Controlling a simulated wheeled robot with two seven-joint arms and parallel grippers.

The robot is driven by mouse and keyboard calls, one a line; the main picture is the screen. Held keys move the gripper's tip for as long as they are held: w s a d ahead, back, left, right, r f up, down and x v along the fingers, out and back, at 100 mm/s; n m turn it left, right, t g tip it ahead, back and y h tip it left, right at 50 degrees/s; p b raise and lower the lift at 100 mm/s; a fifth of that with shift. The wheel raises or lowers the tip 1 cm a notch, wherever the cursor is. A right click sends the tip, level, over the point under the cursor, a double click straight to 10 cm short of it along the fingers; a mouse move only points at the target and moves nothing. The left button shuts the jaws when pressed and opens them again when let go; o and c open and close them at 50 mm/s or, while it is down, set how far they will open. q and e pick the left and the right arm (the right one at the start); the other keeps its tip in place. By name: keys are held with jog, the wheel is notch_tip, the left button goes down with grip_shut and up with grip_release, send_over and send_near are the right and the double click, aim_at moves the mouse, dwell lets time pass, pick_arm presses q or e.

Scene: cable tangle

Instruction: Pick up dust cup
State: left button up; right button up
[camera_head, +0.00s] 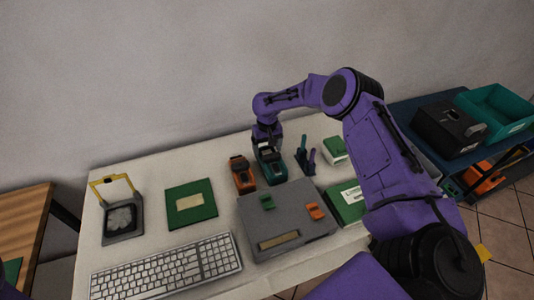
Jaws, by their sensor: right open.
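My right gripper (267,146) points down over a teal and black container (271,170) at the back middle of the white table. It is open, and its fingertips are at or just above the container's top; I cannot tell whether they touch it. An orange and black container (242,176) stands close to its left. No label shows which of these small containers is the dust cup. My left gripper is not in view.
A grey case (285,222) with green and orange parts lies in front. Dark upright tools (303,158) stand right of the teal container. A green board (191,203), a yellow-framed device (122,220) and a keyboard (168,268) lie left. The wall is close behind.

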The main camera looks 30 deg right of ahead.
jog(key=c, duration=1.1)
notch_tip(320, 180, up, 10)
jog(key=b, duration=0.2)
jog(key=shift+b, duration=0.3)
jog(key=shift+o, duration=0.4)
jog(key=shift+a, duration=0.1)
